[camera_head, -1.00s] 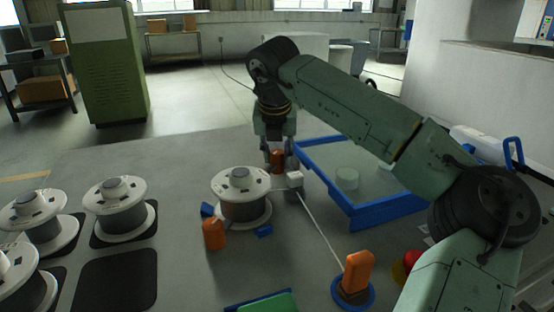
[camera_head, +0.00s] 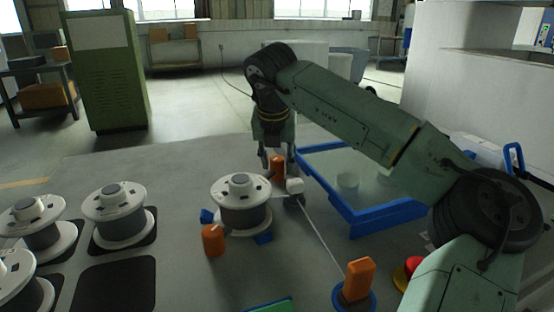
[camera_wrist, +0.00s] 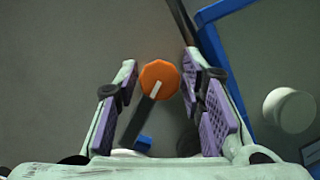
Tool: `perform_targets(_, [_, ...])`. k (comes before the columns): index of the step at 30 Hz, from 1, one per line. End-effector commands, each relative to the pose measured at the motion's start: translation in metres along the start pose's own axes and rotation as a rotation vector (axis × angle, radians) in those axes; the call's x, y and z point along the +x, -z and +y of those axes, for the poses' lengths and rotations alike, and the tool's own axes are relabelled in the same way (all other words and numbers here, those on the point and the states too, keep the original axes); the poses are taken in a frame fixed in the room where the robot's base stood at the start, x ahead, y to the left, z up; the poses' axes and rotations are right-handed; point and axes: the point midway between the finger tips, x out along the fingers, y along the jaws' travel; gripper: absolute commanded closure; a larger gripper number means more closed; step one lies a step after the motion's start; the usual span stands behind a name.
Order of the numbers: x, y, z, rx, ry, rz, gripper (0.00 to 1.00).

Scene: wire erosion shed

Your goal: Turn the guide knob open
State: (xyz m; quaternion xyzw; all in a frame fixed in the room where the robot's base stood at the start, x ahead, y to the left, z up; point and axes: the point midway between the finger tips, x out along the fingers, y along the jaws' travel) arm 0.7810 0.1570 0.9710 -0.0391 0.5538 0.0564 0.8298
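The guide knob (camera_head: 277,168), as I take it, is an orange upright post just behind the white guide block (camera_head: 295,186). In the wrist view this orange knob (camera_wrist: 158,77) has a faceted top with a white line slanting up to the right. My gripper (camera_head: 277,155) points down over it. In the wrist view my gripper (camera_wrist: 160,68) is open, its two purple-padded fingers on either side of the knob. Narrow gaps seem to show beside the knob. How far the fingertips reach down along it is hard to tell.
A wire spool (camera_head: 240,205) stands close to the left. An orange post (camera_head: 213,240) and an orange handle on a blue base (camera_head: 360,278) stand nearer. A blue-rimmed tray (camera_head: 372,219) is to the right. Several spools (camera_head: 120,212) stand on dark pads at left.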

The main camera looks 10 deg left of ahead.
Motion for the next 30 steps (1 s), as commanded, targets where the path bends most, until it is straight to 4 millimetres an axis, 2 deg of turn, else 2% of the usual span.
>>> perform_targets(4, [-0.005, 0.000, 0.000, 0.000, 0.001, -0.001, 0.64])
perform_targets(7, [-0.018, -0.001, 0.000, 0.000, 0.001, -0.002, 0.64])
perform_targets(15, [-0.075, 0.000, 0.000, 0.001, 0.001, -0.003, 0.64])
perform_targets(21, [-0.108, -0.001, 0.000, 0.001, 0.002, -0.002, 0.64])
perform_targets(25, [-0.118, 0.000, 0.000, 0.000, 0.000, 0.000, 0.64])
perform_targets(30, [-0.120, 0.000, 0.000, 0.000, 0.000, 0.000, 0.64])
